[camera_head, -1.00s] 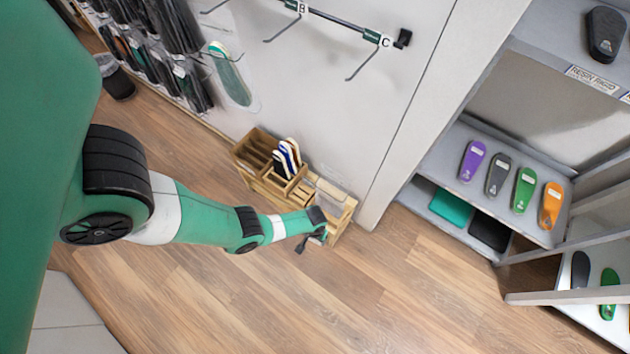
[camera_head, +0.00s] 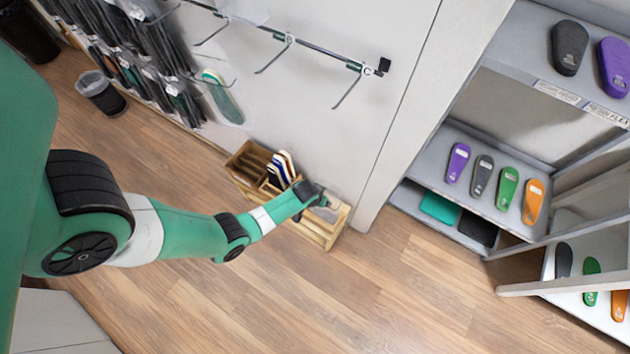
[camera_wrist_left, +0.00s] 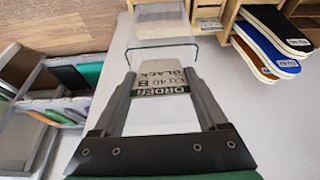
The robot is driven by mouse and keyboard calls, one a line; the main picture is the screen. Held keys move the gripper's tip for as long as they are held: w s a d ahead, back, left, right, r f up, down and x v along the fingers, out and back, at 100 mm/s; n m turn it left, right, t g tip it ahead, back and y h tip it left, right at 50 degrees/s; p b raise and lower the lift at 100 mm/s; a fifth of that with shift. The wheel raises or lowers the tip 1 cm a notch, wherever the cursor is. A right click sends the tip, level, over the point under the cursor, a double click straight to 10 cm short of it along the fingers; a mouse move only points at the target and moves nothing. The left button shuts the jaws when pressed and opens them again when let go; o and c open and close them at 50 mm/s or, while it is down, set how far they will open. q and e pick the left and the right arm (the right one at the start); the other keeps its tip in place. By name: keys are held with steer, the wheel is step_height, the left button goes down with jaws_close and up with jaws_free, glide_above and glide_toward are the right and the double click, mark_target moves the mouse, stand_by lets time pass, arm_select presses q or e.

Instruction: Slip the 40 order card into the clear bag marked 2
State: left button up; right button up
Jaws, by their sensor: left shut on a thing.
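My left gripper (camera_wrist_left: 162,88) is shut on the 40 order card (camera_wrist_left: 158,112), a pale card with a dark green band reading ORDER. Just past the fingertips is a clear sheet-like bag (camera_wrist_left: 165,27) with a thin dark edge nearest the card. I cannot read a 2 on it, and the card looks outside it. In the head view my left gripper (camera_head: 324,201) is over the right end of the wooden rack (camera_head: 322,234); the card is too small to make out there. My right gripper is not in view.
Dark, white and blue insoles (camera_head: 282,168) stand in the rack's middle, close left of my gripper. Wall hooks (camera_head: 347,90) are above. Shelves with coloured insoles (camera_head: 508,188) are at right. The wooden floor (camera_head: 330,305) in front is clear.

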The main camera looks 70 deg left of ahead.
arm_select(q)
steer(key=shift+w+a+r, duration=0.2)
steer(key=shift+a+r, duration=0.15)
steer(key=shift+r, duration=0.2)
steer(key=shift+f, duration=0.2)
step_height(320, 180, down, 2)
steer(key=b, duration=0.2)
steer(key=shift+f+b, duration=0.25)
steer(key=shift+b, duration=0.15)
steer(key=shift+b+x, duration=0.65)
steer(key=shift+x, duration=0.3)
steer(key=shift+w+a+f+g+h+b, duration=0.15)
steer(key=shift+f+g+h+b, duration=0.2)
steer(key=shift+f, duration=0.25)
steer(key=shift+w+a+f+g+h+b, duration=0.15)
steer(key=shift+f+g+h+b, duration=0.1)
steer(key=shift+f+g+b, duration=0.25)
steer(key=shift+d+f, duration=0.1)
